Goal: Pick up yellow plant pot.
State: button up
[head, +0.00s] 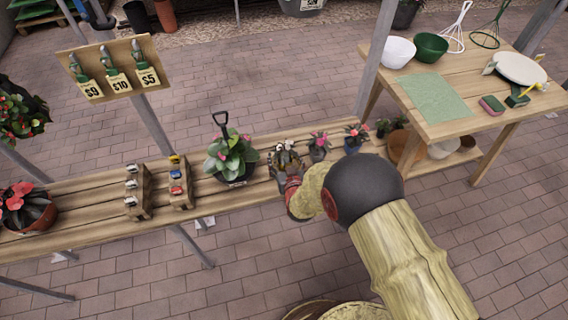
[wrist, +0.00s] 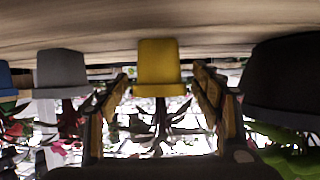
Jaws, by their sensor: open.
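The yellow plant pot (wrist: 158,66) shows in the wrist view, which is upside down, with its plant hanging below it in the picture. My gripper (wrist: 160,100) is open, with one finger to each side of the pot's line and a gap visible on both sides. The pot appears just beyond or between the fingertips; the exact depth is hard to tell. In the head view my gripper (head: 289,180) is at the bench's front part, and the plant (head: 286,156) shows behind it. The yellow pot itself is mostly hidden there.
A grey pot (wrist: 61,68) and a blue pot (wrist: 5,80) stand to one side, a large black pot (wrist: 285,75) to the other. The wooden bench (head: 90,206) also holds small racks (head: 180,188). A table (head: 470,118) stands at right.

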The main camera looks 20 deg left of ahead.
jog(key=shift+w+a, duration=0.1)
jog(key=shift+w, duration=0.1)
jog(key=shift+c, duration=1.1)
jog(key=c, duration=1.1)
jog(key=shift+c, duration=0.2)
